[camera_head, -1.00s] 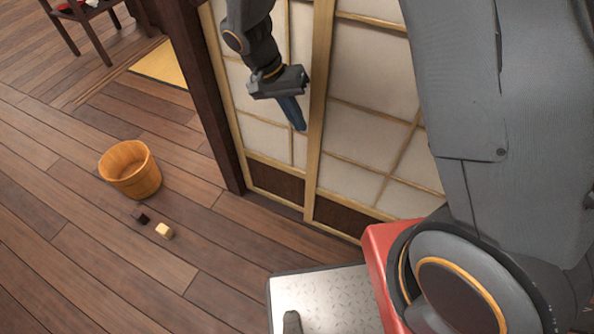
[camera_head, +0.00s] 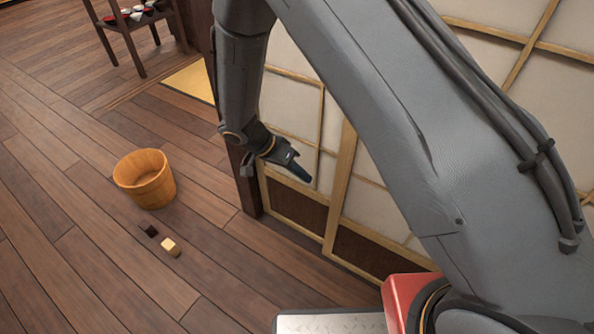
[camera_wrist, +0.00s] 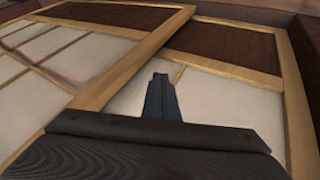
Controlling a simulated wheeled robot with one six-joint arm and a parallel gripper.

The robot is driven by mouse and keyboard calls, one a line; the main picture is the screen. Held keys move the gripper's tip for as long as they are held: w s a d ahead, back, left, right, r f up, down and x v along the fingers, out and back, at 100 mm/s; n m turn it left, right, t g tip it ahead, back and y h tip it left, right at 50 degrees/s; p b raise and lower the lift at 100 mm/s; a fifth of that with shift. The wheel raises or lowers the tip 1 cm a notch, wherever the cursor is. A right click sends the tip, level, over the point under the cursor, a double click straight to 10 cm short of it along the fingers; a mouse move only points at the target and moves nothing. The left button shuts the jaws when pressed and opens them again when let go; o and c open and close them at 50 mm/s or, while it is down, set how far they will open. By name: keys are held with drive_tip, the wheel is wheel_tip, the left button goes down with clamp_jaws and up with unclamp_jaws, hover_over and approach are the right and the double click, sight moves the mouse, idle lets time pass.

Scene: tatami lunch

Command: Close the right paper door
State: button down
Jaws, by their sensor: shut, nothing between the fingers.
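Two lattice paper doors with wooden frames and brown lower panels stand side by side. The right one (camera_head: 370,210) is partly hidden behind my arm in the head view. The left one (camera_head: 290,108) stands against a dark post. My gripper (camera_head: 303,178) is shut and empty, low in front of the left panel, left of the upright frame where the doors meet. In the wrist view the scene is upside down; my gripper (camera_wrist: 162,95) points at the panel beside the overlapping frame edge. I cannot tell whether its tip touches.
A wooden bucket (camera_head: 145,180) stands on the plank floor, with a dark cube (camera_head: 148,230) and a pale cube (camera_head: 170,247) near it. A dark post (camera_head: 249,183) borders the doors. The floor at left is mostly clear.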

drive_tip(key=shift+s+d+f, duration=0.3)
drive_tip(key=shift+d+f, duration=0.35)
drive_tip(key=shift+d, duration=0.4)
drive_tip(key=shift+s+d+f, duration=0.35)
drive_tip(key=shift+d+f, duration=0.25)
drive_tip(key=shift+d, duration=0.4)
drive_tip(key=shift+s+d+f, duration=0.3)
drive_tip(key=shift+d+f, duration=0.35)
drive_tip(key=shift+d, duration=0.4)
